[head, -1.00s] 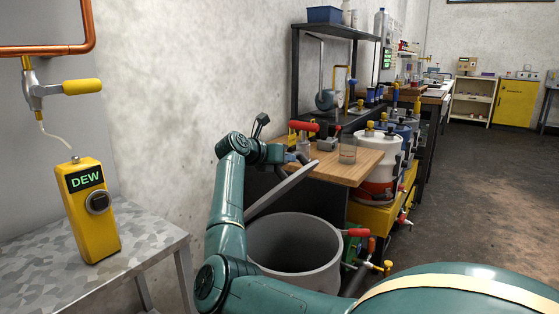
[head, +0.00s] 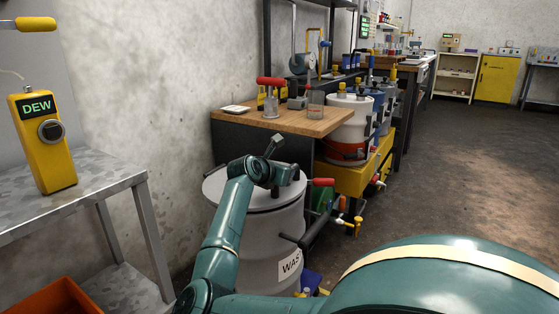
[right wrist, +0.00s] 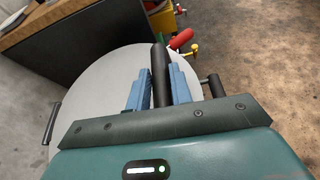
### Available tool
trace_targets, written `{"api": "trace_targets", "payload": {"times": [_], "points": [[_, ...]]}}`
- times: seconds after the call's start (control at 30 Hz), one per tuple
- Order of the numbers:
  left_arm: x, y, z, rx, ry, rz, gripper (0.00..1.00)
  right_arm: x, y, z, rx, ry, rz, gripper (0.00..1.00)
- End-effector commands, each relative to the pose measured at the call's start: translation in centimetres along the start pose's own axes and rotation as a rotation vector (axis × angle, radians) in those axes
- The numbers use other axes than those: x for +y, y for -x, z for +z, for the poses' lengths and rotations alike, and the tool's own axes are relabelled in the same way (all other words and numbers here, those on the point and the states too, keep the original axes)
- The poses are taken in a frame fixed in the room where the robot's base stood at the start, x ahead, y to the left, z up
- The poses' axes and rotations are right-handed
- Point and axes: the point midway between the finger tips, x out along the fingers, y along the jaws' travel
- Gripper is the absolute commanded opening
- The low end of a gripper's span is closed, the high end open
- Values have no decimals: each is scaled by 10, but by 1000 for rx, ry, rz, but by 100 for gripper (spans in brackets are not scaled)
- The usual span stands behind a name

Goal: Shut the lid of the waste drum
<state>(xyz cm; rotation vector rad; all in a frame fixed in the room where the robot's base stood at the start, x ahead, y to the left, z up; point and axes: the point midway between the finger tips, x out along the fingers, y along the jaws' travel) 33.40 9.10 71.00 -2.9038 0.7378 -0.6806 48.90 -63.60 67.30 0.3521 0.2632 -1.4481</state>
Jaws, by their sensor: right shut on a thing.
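The waste drum (head: 255,240) is a pale grey drum with a partly visible "WAS" label, standing on the floor in the head view. Its round grey lid (head: 224,186) lies across the top, looking level, with no opening visible; part of its rim is hidden by my arm. In the right wrist view the lid (right wrist: 100,88) fills the middle. My right gripper (right wrist: 160,78) is shut on the lid's black bar handle (right wrist: 161,60), its blue fingers on either side of it. My left gripper is not in view.
A wooden-topped bench (head: 290,121) stands just behind the drum. A red-handled valve (head: 322,182) is close at its right. A metal table (head: 90,185) with a yellow DEW meter (head: 42,140) stands at left. The floor (head: 450,165) at right is clear.

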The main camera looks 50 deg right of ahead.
Motion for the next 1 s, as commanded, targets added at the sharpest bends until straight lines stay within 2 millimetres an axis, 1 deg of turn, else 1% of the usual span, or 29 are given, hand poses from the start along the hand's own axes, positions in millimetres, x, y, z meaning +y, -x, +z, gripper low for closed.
{"api": "trace_targets", "payload": {"times": [0.1, 0.3, 0.5, 0.73, 0.77, 1.0], "points": [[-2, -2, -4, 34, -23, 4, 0, -5, -5, -11, -4, 2, -2, 0], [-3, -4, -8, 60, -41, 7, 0, -8, -9, -21, -1, 3, -5, 0], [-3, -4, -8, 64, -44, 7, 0, -10, -11, -26, 7, 6, -10, 0], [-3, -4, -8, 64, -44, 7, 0, -10, -11, -28, 10, 9, -10, 0], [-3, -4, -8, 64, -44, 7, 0, -10, -11, -28, 10, 9, -10, 24], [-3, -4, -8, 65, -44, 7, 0, -9, -11, -25, 5, 5, -6, 43]]}}
